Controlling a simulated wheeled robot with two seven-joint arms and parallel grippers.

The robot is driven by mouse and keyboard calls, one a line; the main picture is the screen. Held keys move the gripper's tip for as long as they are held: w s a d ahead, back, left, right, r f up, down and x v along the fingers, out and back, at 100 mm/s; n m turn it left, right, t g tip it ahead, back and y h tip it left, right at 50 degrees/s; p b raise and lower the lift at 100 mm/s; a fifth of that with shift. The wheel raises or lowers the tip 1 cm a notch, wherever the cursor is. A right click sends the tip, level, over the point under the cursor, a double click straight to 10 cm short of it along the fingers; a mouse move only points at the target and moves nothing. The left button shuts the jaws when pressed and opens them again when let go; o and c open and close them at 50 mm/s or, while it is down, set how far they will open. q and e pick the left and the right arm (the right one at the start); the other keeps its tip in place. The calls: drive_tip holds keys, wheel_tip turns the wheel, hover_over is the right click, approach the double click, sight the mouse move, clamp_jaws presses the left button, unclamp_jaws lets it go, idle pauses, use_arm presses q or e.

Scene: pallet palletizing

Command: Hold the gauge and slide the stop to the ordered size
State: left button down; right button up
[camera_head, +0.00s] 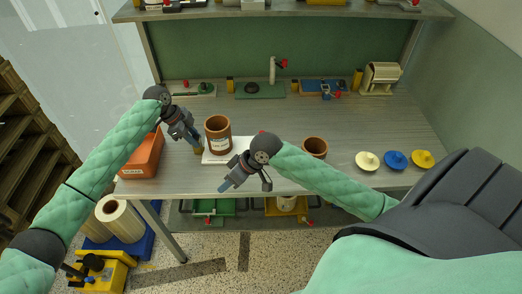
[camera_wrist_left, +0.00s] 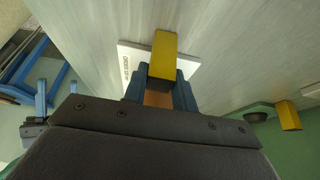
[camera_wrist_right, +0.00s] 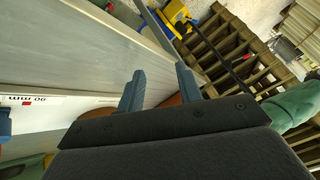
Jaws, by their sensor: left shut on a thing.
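My left gripper (camera_head: 194,142) is shut on a yellow block (camera_wrist_left: 163,52) at the left of the table. I cannot tell whether this block is the gauge or part of it. A brownish piece (camera_wrist_left: 158,98) shows between its blue fingers. A white card (camera_head: 215,158) with printing lies on the table beside the block; the left wrist view also shows it (camera_wrist_left: 128,58). In the right wrist view a white strip (camera_wrist_right: 40,101) bears a size in mm and a red mark. My right gripper (camera_wrist_right: 160,92) is open and empty near the table's front edge. I cannot make out the stop.
A brown labelled jar (camera_head: 218,136) stands at the card, and another brown pot (camera_head: 314,148) stands right of my right gripper. An orange bin (camera_head: 143,156) is at the left. White, blue and yellow knobbed discs (camera_head: 395,160) sit at the right. Several fixtures line the back.

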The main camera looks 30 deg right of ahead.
drive_tip(key=w+d+n, duration=0.1)
drive_tip(key=d, duration=0.2)
drive_tip(key=w+d+r+n+g+h, duration=0.1)
drive_tip(key=w+d+n, duration=0.1)
drive_tip(key=d, duration=0.2)
drive_tip(key=w+d+r+n+h, duration=0.1)
drive_tip(key=d+n, duration=0.1)
drive_tip(key=d, duration=0.2)
drive_tip(key=shift+w+d+r, duration=0.15)
drive_tip(key=shift+w+r, duration=0.05)
drive_tip(key=shift+w, duration=0.05)
drive_tip(key=w+d+r+n+g+h, duration=0.1)
drive_tip(key=w+d+r+n+g, duration=0.2)
drive_tip(key=d, duration=0.5)
drive_tip(key=shift+n+t, duration=0.4)
drive_tip(key=shift+t, duration=0.2)
drive_tip(key=shift+s+x, duration=0.25)
drive_tip(key=shift+x, duration=1.3)
drive_tip(key=shift+s+x, duration=0.2)
drive_tip(key=shift+x, duration=1.3)
drive_tip(key=shift+d+f, duration=0.1)
drive_tip(key=shift+f, duration=0.05)
drive_tip(key=c, duration=0.7)
